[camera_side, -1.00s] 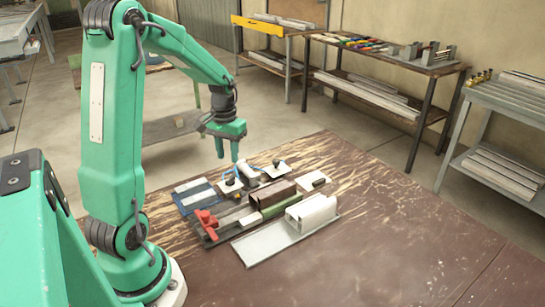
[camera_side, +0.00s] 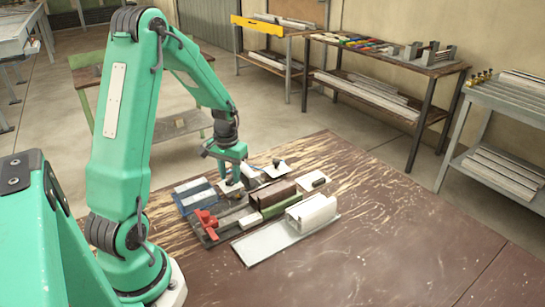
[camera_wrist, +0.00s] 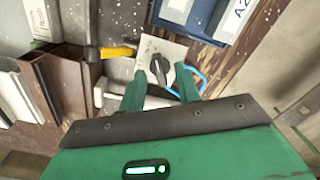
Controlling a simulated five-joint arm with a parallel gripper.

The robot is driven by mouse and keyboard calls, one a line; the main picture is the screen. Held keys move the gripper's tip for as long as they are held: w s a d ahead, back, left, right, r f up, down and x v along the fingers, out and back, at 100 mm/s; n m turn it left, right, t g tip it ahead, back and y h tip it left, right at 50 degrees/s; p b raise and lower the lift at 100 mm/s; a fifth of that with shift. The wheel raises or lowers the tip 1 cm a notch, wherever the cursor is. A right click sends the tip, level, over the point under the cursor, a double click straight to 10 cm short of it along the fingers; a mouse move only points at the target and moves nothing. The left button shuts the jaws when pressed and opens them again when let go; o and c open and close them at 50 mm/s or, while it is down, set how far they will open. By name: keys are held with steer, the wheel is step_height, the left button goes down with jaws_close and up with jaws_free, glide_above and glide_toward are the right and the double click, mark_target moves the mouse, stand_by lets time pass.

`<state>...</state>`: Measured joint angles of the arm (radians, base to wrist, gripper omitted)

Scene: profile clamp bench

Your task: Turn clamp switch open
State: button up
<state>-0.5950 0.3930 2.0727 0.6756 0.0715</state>
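The clamp switch is a dark knob (camera_wrist: 159,65) on a pale square plate (camera_wrist: 174,50) in the wrist view. In the side view my gripper largely hides it. My gripper (camera_wrist: 161,70) has its two green fingers apart, one on each side of the knob, with nothing clearly held. I cannot tell whether either finger touches the knob. In the side view my gripper (camera_side: 233,182) points down, low over the switch plate at the back of the fixtures. The switch's set position cannot be read for certain.
A yellow-handled part (camera_wrist: 116,52) and a blue cable (camera_wrist: 199,80) lie close to the switch. Blue labelled blocks (camera_side: 193,191), a red clamp (camera_side: 206,222), a brown profile (camera_side: 277,192) and a white profile (camera_side: 312,210) stand nearby. The table's right side (camera_side: 420,240) is clear.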

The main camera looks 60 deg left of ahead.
steer(key=shift+f, duration=0.25)
jaws_close()
